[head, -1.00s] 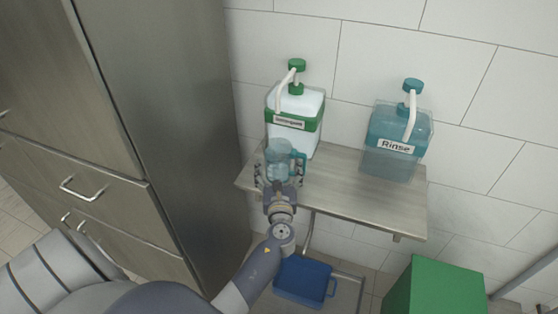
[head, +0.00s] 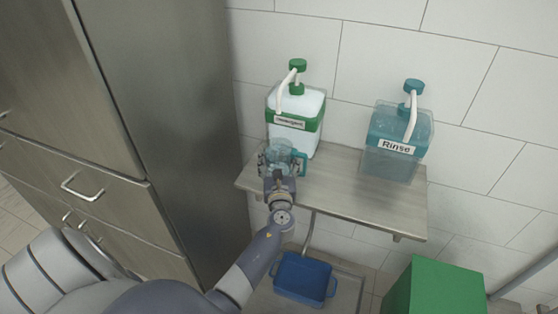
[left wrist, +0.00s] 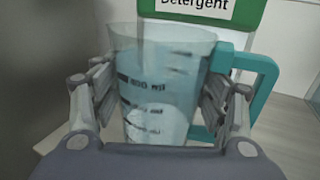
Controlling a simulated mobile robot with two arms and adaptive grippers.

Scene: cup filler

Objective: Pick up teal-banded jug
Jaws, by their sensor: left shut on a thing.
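The teal-banded jug (head: 281,153) is clear, with a teal handle and measuring marks. It is at the left end of the wall shelf, in front of the detergent dispenser (head: 296,106). My left gripper (head: 281,164) is shut on the jug, one finger on each side of its body. In the left wrist view the jug (left wrist: 158,85) is upright between the fingers of the gripper (left wrist: 160,105), with the handle to the right. Its base is hidden, so I cannot tell whether it touches the shelf. My right gripper is not in view.
The shelf (head: 365,200) also holds the teal Rinse dispenser (head: 397,140) at its right. A tall steel cabinet (head: 185,110) stands close on the left. Below are a blue tub (head: 303,280) and a green box (head: 440,290). The shelf's middle is clear.

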